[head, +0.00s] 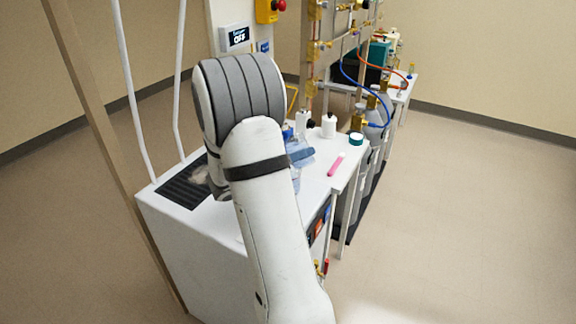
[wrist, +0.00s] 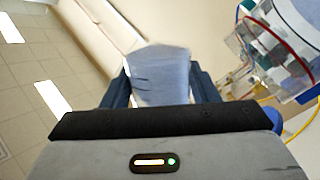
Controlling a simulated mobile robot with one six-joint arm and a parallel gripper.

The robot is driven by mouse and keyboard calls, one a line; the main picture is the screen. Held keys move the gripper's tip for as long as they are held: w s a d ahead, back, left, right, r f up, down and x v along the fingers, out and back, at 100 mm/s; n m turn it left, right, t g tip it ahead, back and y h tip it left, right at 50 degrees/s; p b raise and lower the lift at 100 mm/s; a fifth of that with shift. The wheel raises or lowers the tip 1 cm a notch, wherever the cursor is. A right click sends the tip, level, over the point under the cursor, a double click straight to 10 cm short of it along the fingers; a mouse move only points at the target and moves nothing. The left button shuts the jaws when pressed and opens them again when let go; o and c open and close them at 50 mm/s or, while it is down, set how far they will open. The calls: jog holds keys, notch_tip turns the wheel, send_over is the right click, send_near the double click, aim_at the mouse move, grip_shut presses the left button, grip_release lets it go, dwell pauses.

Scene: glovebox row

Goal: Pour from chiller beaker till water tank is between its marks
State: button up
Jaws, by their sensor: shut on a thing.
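My gripper (wrist: 160,84) is shut on a pale blue, see-through beaker (wrist: 161,68) in the wrist view. The beaker sits between the two dark blue fingers and has a few short dark marks on its side. I cannot tell its water level or its tilt. In the head view my arm hides most of the gripper; a blue part shows just right of the arm, over the white cabinet top. A clear vessel (wrist: 290,38) with red and blue tubes is at the upper right of the wrist view, apart from the beaker. I cannot tell whether it is the water tank, and no level marks are readable.
The white cabinet (head: 165,240) has a black grille (head: 184,190) on top. A pink pen-like object (head: 336,164), a white bottle (head: 328,126) and a teal-capped jar (head: 356,140) are right of my arm. Grey gas cylinders (head: 374,120) stand behind. The floor at right is clear.

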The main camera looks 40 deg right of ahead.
jog(key=shift+r+n, duration=0.2)
jog(key=shift+n, duration=0.1)
dwell(0.4)
jog(key=shift+f+n+p, duration=0.35)
jog(key=shift+n+p, duration=0.1)
jog(key=shift+n, duration=0.55)
dwell(1.2)
jog(key=shift+r+n+p, duration=0.45)
jog(key=shift+n+p, duration=0.3)
jog(key=shift+n, duration=0.15)
dwell(2.0)
jog(key=shift+f+n+t+h, duration=0.25)
jog(key=shift+n+t+h, duration=0.05)
jog(key=shift+n, duration=0.4)
dwell(1.5)
